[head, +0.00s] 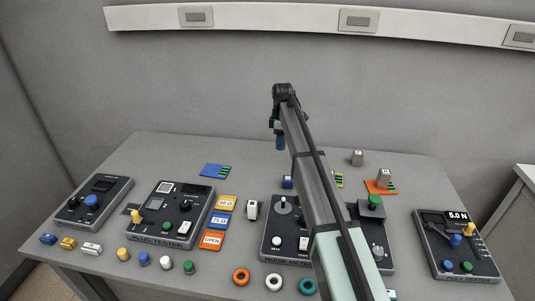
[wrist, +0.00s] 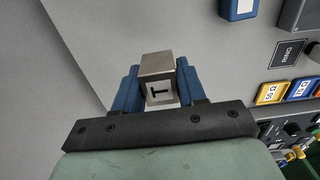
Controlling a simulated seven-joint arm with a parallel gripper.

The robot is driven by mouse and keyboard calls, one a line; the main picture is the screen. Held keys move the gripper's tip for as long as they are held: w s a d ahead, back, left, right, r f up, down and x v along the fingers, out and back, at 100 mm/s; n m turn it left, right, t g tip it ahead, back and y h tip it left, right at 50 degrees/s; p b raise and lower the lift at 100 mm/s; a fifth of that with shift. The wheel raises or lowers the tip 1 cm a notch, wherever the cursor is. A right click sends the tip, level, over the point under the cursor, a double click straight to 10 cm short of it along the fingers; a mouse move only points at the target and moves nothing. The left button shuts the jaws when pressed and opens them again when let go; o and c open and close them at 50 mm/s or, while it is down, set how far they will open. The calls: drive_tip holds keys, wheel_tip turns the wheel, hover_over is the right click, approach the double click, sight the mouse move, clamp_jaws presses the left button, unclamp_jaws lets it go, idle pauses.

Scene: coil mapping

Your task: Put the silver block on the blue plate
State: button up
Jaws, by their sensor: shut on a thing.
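My gripper (wrist: 156,76) has blue fingers shut on a silver block (wrist: 160,80) with a dark T-like mark on a white label. In the head view my gripper (head: 280,138) is raised above the back of the table, its fingers pointing down; the held block cannot be made out there. The blue plate (head: 213,170), with green stripes at its right end, lies flat at the back left of the table, left of and below the gripper in the picture. No block shows on it.
Another silver block (head: 385,177) stands on an orange plate (head: 373,188), and one more (head: 357,157) stands behind it. A yellow plate (head: 340,180) is partly hidden by my arm. Tester boxes (head: 172,213) and small coloured parts fill the front.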

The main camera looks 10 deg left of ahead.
sight(216, 170)
drive_tip(key=s+a+r+n, duration=0.1)
drive_tip(key=s+a, duration=0.3)
drive_tip(key=a, duration=0.9)
drive_tip(key=s+a+r+n, duration=0.1)
drive_tip(key=s+a, duration=0.3)
drive_tip(key=a, duration=0.9)
drive_tip(key=shift+d+f+m, duration=0.1)
drive_tip(key=shift+f+m, duration=0.45)
drive_tip(key=shift+f, duration=2.1)
drive_tip(key=shift+d+f+m, duration=0.1)
drive_tip(key=shift+f+m, duration=0.45)
drive_tip(key=shift+f, duration=2.05)
drive_tip(key=o, duration=1.1)
drive_tip(key=shift+f, duration=0.1)
drive_tip(key=shift+o, duration=0.2)
wheel_tip(216, 170, up, 12)
drive_tip(key=shift+w, duration=0.1)
